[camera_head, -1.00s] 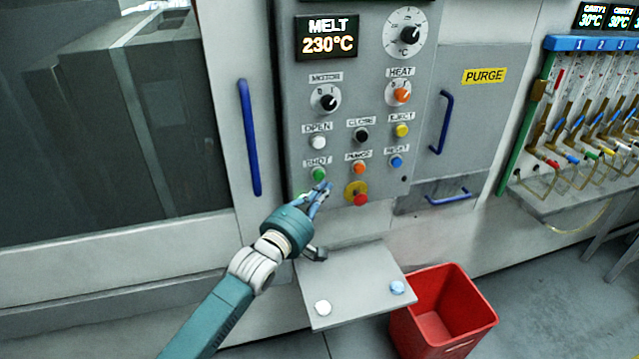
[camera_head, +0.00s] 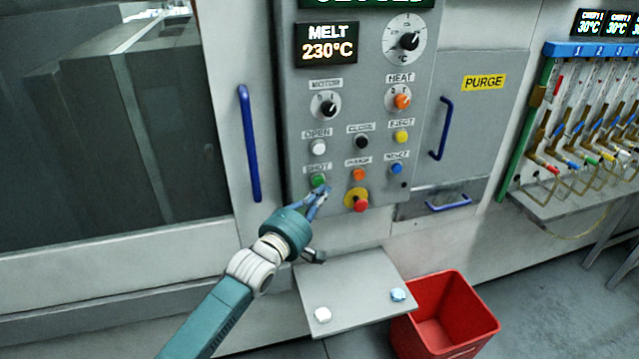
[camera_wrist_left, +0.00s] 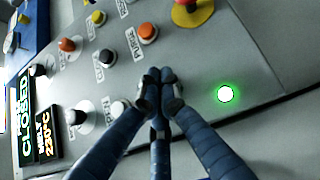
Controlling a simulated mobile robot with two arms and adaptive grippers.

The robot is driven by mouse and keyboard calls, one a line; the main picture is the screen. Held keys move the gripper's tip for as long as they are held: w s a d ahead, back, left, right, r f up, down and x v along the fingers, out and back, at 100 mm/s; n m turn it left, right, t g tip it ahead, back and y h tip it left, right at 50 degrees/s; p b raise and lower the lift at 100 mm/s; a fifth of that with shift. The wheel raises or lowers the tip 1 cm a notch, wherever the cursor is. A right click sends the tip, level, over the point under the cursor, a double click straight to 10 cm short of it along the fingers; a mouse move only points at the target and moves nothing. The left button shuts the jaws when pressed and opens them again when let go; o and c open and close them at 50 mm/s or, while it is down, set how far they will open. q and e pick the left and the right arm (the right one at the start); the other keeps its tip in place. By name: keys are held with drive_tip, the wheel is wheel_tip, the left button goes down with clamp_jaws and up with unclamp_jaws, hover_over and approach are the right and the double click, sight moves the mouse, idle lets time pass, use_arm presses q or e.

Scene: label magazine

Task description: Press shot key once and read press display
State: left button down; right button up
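The green shot key (camera_head: 318,180) is on the grey control panel, under its SHOT label. In the left wrist view the shot key (camera_wrist_left: 225,94) glows white with a green ring. My left gripper (camera_head: 323,193) is just below and right of the key in the head view. Its fingertips (camera_wrist_left: 160,82) are together with nothing between them, and appear beside the key; contact cannot be told. The press display (camera_head: 367,3) is cut off at the top of the head view; in the left wrist view the display (camera_wrist_left: 25,118) reads CLOSED. My right gripper is out of view.
The red button (camera_head: 361,206) on a yellow base is right of my fingers. The orange purge key (camera_head: 359,174) and white open key (camera_head: 319,147) are close by. A shelf (camera_head: 355,285) with two small pieces and a red bin (camera_head: 445,315) are below.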

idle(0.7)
use_arm(q)
drive_tip(key=shift+w+a, duration=0.1)
drive_tip(key=shift+w, duration=0.3)
drive_tip(key=shift+w+a+b, duration=0.15)
drive_tip(key=shift+w+b, duration=0.25)
idle(0.5)
drive_tip(key=shift+r, duration=0.1)
drive_tip(key=shift+s+d+p, duration=0.25)
drive_tip(key=shift+s+p, duration=0.55)
drive_tip(key=shift+s, duration=0.05)
drive_tip(key=s+p, duration=0.1)
drive_tip(key=s+d+p, duration=0.1)
drive_tip(key=s, duration=0.1)
drive_tip(key=s+p, duration=0.1)
drive_tip(key=shift+s+d+p, duration=0.3)
drive_tip(key=shift+s+p, duration=0.05)
drive_tip(key=shift+p, duration=0.05)
